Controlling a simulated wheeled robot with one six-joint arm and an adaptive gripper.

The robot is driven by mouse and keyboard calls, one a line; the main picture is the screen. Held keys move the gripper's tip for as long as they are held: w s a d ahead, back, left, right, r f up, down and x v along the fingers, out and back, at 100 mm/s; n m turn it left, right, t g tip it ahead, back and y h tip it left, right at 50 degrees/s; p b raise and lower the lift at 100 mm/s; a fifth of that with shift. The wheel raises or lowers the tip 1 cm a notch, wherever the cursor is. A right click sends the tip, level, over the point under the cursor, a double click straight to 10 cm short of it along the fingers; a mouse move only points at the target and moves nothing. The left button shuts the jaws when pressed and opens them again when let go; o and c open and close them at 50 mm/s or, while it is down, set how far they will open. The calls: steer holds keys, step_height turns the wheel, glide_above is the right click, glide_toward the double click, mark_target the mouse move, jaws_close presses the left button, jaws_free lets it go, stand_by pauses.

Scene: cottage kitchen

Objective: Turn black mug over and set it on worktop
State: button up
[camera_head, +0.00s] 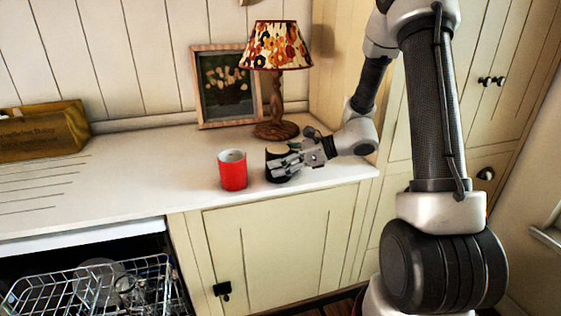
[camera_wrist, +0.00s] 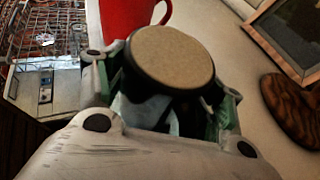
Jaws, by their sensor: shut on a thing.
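The black mug (camera_head: 274,152) is at the right part of the white worktop (camera_head: 130,190), just right of the red mug (camera_head: 232,172). A flat tan disc with a black rim faces up on the black mug (camera_wrist: 172,57) in the wrist view; it looks like the mug's base, so the mug appears upside down. My gripper (camera_head: 286,167) comes in from the right and is shut on its side. The mug's lower end is at or very near the worktop; contact cannot be told. Its handle and mouth are hidden.
A lamp (camera_head: 276,95) and a framed picture (camera_head: 226,88) stand behind the mugs. A wooden crate (camera_head: 42,132) is at the far left. An open dishwasher rack (camera_head: 90,285) is below the worktop. The worktop left of the red mug is clear.

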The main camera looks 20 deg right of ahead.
step_height(320, 180, up, 8)
steer(key=shift+r, duration=0.15)
steer(key=shift+s+r, duration=0.65)
steer(key=shift+r, duration=0.35)
steer(key=s+r, duration=0.2)
steer(key=s, duration=0.5)
steer(key=s+r, duration=0.2)
steer(key=s, duration=0.5)
steer(key=shift+s+r, duration=0.35)
steer(key=m+g+y, duration=0.1)
steer(key=m, duration=0.1)
steer(key=m+g+y, duration=0.1)
steer(key=m, duration=0.1)
steer(key=shift+m+g, duration=0.3)
